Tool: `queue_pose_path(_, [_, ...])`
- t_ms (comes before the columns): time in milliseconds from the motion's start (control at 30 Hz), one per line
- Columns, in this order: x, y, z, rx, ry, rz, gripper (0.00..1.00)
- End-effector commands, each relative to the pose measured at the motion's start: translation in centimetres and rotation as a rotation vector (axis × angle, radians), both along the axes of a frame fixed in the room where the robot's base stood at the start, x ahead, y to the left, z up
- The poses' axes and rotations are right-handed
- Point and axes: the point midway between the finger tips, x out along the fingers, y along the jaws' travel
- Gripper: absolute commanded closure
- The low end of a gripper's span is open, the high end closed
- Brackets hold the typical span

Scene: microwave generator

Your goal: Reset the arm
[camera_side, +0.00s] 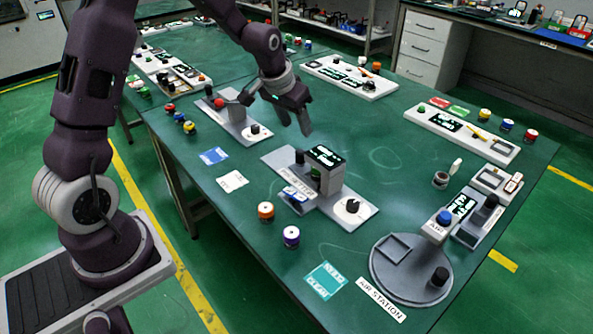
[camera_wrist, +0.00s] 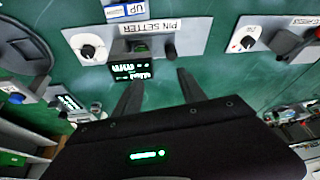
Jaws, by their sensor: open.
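My gripper (camera_side: 292,110) hangs above the green table (camera_side: 370,165), between a grey device with a red ball-topped lever (camera_side: 219,103) and the pin setter (camera_side: 325,170). It is open and empty, with its fingers pointing down. In the wrist view the two fingers of my gripper (camera_wrist: 157,92) stand apart with bare green table between them. The pin setter (camera_wrist: 190,38) lies just beyond the fingertips there, with its small lit display and a white dial. My arm reaches over the table from the left in the side view.
The round grey air station (camera_side: 405,275) stands at the front right. White panels (camera_side: 462,135) with displays lie toward the back. Blue (camera_side: 214,156) and white cards lie at the left.

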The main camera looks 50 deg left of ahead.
Motion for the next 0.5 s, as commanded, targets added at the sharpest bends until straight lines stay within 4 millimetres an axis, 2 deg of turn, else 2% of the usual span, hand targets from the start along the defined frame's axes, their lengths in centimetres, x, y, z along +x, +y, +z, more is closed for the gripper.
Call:
queue_pose_path(33, [-1.7, -1.7, 3.7, 0.013, -0.019, -0.023, 0.52])
queue_pose_path(100, [-5.2, -4.2, 7.9, 0.022, -0.027, -0.049, 0.52])
queue_pose_path(167, [-8.8, -6.2, 10.9, 0.026, -0.036, -0.07, 0.52])
queue_pose_path(233, [-13.6, -8.3, 13.6, 0.025, -0.049, -0.094, 0.52])
queue_pose_path(300, [-18.5, -10.0, 15.3, 0.021, -0.064, -0.118, 0.52])
queue_pose_path(400, [-24.5, -11.6, 15.9, 0.009, -0.077, -0.15, 0.52])
queue_pose_path(500, [-28.5, -12.5, 15.6, -0.005, -0.087, -0.172, 0.52])
